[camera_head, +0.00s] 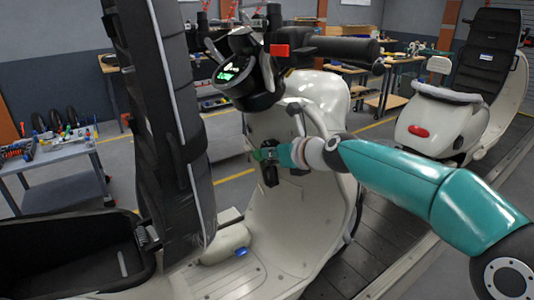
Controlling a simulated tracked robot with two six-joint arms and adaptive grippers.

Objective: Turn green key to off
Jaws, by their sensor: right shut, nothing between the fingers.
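A cream scooter (295,225) stands in front of me, with its lit dash display (229,72) near the handlebar. My right arm comes in from the right, and its right gripper (266,160) is at the scooter's inner front panel, below the dash. The gripper is shut. A small patch of green (258,155) shows at its fingertips, which looks like the green key; most of it is hidden, so its turn angle cannot be made out. I cannot tell whether the fingers touch it. My left gripper is not in view.
The scooter's tall black seat back (165,120) rises left of the gripper. The handlebar with its black grip (345,48) lies above my right arm. A second scooter (440,120) stands behind right. A tool cart (50,155) is at left.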

